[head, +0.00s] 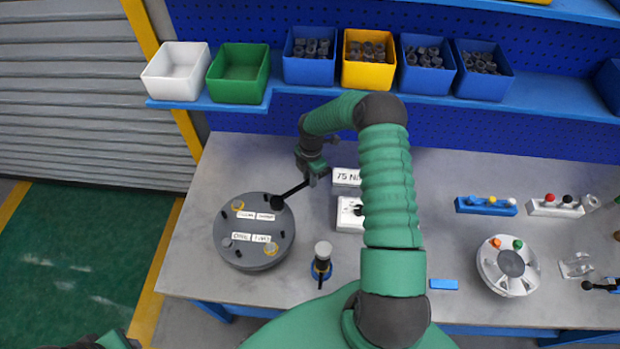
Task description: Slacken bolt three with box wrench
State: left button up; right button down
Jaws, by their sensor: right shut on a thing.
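The flanged shell (254,256) is a dark grey round body on the left of the bench, with white labels, dark bolts or holes and yellow-ringed spots on top. My right gripper (312,172) is above the bench, just right of and behind the shell. It is shut on the black box wrench (293,191), which slants down to the left. The wrench's ring end is at the shell's upper right rim; I cannot tell whether it is seated on a bolt. Which bolt is number three is not readable. My left gripper is out of view.
A white box (348,222) and a "75 Nm" sign (346,177) stand right of the gripper. A white-topped tool (322,256) stands in a blue holder near the front. A light grey flange (496,278) sits at right. Bins (238,89) line the back shelf.

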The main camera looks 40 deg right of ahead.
jog(key=shift+r+p, duration=1.3)
jog(key=shift+r, duration=0.85)
jog(key=shift+s+f, duration=0.1)
